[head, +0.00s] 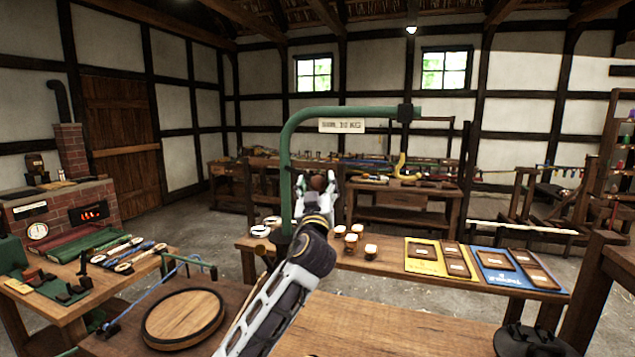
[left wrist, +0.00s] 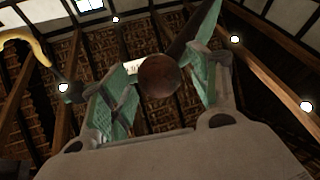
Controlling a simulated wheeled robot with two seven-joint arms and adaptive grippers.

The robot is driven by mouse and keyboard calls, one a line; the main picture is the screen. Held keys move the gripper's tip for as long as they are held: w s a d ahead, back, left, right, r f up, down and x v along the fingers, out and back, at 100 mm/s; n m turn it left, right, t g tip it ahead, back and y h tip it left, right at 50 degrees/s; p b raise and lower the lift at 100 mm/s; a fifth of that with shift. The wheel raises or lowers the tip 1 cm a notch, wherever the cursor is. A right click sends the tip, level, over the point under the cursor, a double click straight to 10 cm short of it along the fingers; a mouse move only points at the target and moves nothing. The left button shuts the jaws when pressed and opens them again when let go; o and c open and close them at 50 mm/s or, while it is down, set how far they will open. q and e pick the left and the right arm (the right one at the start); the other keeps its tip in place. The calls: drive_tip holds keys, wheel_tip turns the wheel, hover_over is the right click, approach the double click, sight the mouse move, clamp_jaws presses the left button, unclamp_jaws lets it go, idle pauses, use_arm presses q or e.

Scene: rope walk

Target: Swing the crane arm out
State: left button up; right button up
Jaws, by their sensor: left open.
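The green crane arm (head: 345,113) rises as a post from the long bench, bends over at the top and runs right to a black end block (head: 405,113). A white sign hangs under it. My left gripper (head: 318,184) is in front of the bench, just right of the green post. In the left wrist view, its two fingers (left wrist: 160,88) are open, one on each side of a round brown knob (left wrist: 159,76). I cannot tell whether they touch the knob. My right gripper is not in view.
Small pots (head: 351,243) and yellow and blue mats with wooden trays lie on the long bench (head: 400,267), right of my arm. A round wooden board (head: 184,317) and a side table with tools are at the left. A brick stove (head: 70,215) stands behind them.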

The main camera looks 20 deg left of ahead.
use_arm(q)
drive_tip(key=shift+w+a+r, duration=0.15)
drive_tip(key=shift+w+r, duration=0.1)
drive_tip(key=shift+w, duration=0.4)
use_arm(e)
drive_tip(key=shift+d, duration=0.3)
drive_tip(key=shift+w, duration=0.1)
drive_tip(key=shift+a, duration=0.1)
use_arm(q)
drive_tip(key=shift+a, duration=0.1)
drive_tip(key=c, duration=0.8)
drive_tip(key=shift+r, duration=0.1)
drive_tip(key=c, duration=0.5)
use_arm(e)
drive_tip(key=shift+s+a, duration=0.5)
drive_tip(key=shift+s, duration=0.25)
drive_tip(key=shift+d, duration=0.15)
